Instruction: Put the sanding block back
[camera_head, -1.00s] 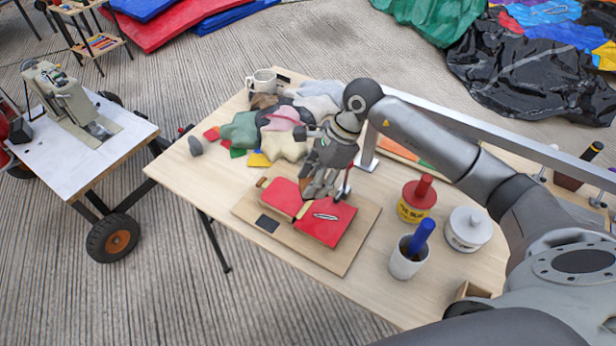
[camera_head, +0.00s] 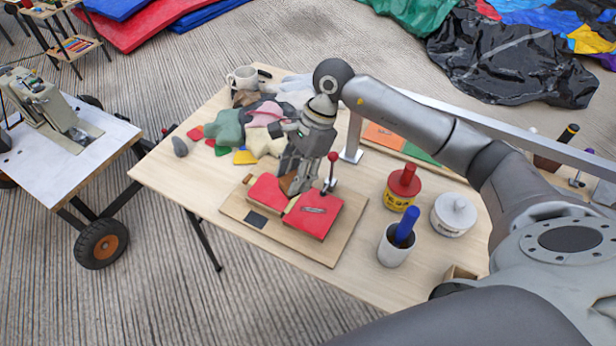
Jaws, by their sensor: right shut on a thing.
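My right gripper (camera_head: 291,187) is low over the board at the middle of the table. It is shut on a small brown block (camera_head: 287,182), which looks like the sanding block; the fingers hide most of it. Below lie red fabric pieces (camera_head: 318,214) on a wooden board (camera_head: 340,243), with a pale strip between them. I cannot tell whether the block touches the fabric. A clamp with a red knob (camera_head: 332,157) stands just right of the fingers. My left gripper is not in view.
Colored scraps (camera_head: 228,128) and a mug (camera_head: 242,78) lie behind the board. A red-lidded glue pot (camera_head: 402,188), a white cup (camera_head: 394,246) with a blue-handled tool and a white jar (camera_head: 454,214) stand at right. The table's front-left strip (camera_head: 190,188) is clear.

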